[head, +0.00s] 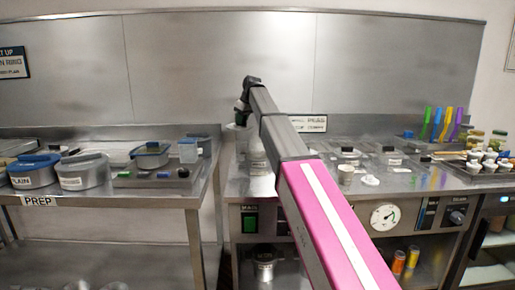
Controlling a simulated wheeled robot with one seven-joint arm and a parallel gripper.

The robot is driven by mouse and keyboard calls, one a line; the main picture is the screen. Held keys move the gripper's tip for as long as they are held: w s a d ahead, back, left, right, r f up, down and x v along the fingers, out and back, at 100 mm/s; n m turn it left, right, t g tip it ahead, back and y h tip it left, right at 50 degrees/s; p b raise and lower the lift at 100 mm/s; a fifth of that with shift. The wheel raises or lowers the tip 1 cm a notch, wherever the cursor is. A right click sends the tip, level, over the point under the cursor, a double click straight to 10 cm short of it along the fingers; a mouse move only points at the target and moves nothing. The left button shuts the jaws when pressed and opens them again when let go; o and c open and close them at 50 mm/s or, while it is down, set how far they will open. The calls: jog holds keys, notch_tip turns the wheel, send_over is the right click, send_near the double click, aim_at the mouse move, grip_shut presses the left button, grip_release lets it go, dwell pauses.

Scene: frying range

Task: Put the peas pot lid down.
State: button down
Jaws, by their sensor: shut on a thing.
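My gripper (241,112) hangs at the far end of my raised arm, above the back left corner of the range counter (240,186). It is small and dark in this view. It is shut on what looks like the peas pot lid (238,126), a pale, flat shape just below the fingers. A sign reading "PEAS" (316,121) stands at the back of the counter. My arm hides part of the counter, and I cannot tell which pot is the peas pot.
Lidded wells (388,155), a cup (345,174) and a white disc (369,180) are right of my arm. The prep table (110,196) with pots is at left, across a gap.

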jog(key=shift+m, duration=0.6)
jog(key=w, duration=0.1)
jog(key=w+f, duration=0.1)
jog(key=w, duration=0.1)
jog(key=shift+w+d+f, duration=0.3)
jog(key=shift+w, duration=0.05)
jog(key=w+d+f, duration=0.4)
jog(key=d, duration=0.1)
jog(key=w+d+f, duration=0.2)
jog(key=d, duration=0.1)
jog(key=shift+w+d+f, duration=0.1)
jog(key=shift+w+f, duration=0.1)
jog(key=shift+w, duration=0.15)
jog(key=shift+d+f, duration=0.15)
jog(key=shift+f, duration=1.95)
jog(key=c, duration=1.5)
grip_release()
jog(key=shift+f, duration=0.15)
jog(key=o, duration=0.4)
